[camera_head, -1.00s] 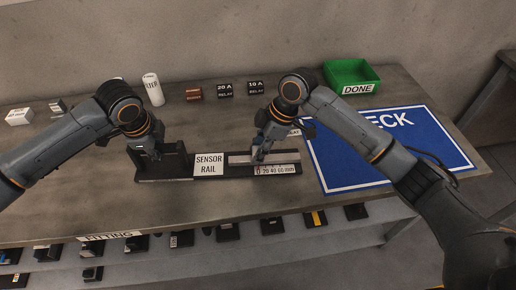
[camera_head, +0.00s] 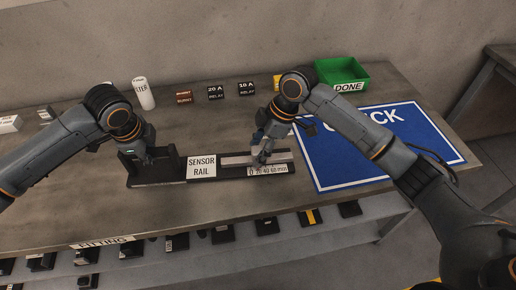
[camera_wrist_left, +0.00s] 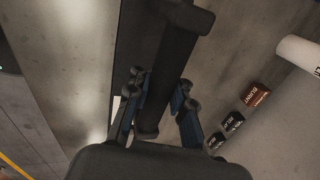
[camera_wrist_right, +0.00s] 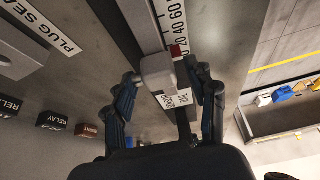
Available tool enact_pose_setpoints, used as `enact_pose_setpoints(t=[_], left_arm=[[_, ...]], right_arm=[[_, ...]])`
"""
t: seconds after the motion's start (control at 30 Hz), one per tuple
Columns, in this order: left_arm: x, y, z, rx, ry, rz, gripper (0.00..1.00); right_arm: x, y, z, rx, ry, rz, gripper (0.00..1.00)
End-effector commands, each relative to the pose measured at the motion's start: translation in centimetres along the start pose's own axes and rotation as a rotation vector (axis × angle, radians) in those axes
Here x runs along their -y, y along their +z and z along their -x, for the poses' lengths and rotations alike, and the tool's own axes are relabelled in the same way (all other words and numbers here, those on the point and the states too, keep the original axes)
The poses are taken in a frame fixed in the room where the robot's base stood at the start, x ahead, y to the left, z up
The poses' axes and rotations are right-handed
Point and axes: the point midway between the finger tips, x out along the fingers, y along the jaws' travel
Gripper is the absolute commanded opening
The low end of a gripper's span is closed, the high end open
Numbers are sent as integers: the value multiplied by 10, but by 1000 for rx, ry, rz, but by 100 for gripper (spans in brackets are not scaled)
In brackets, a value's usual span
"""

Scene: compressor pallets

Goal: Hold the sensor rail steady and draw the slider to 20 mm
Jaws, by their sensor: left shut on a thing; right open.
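The sensor rail (camera_head: 232,174) is a long dark base on the bench with a white name plate, a pale track and a 0 to 60 mm scale (camera_head: 268,170). My left gripper (camera_head: 141,158) is shut on the black handle (camera_wrist_left: 157,85) at the rail's left end. My right gripper (camera_head: 262,157) is open at the track. In the right wrist view its fingers stand either side of the grey slider (camera_wrist_right: 157,72). The slider's red pointer (camera_wrist_right: 177,50) is near the low end of the scale, by the 20; I cannot read it exactly.
A blue CHECK mat (camera_head: 350,165) lies right of the rail, and a green DONE bin (camera_head: 338,74) stands behind it. The bench's front strip is clear.

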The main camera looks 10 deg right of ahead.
Motion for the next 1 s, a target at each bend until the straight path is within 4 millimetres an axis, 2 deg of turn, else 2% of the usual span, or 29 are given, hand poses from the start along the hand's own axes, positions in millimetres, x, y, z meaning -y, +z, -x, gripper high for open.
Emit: enact_pose_setpoints(t=[0.17,0.4,0.53,0.7,1.0], left_arm=[[1,0,1,1,-2,-1,0],[0,0,1,0,-2,-1,0],[0,0,1,0,-2,-1,0],[0,-1,1,-1,-2,-2,0],[1,-1,1,-1,-2,-2,0]], right_arm=[[-2,0,29,-1,6,1,57],[-2,0,81,1,7,-1,57],[-2,0,101,1,5,-1,57],[-1,0,115,1,3,-1,57],[-1,0,117,1,2,-1,57]])
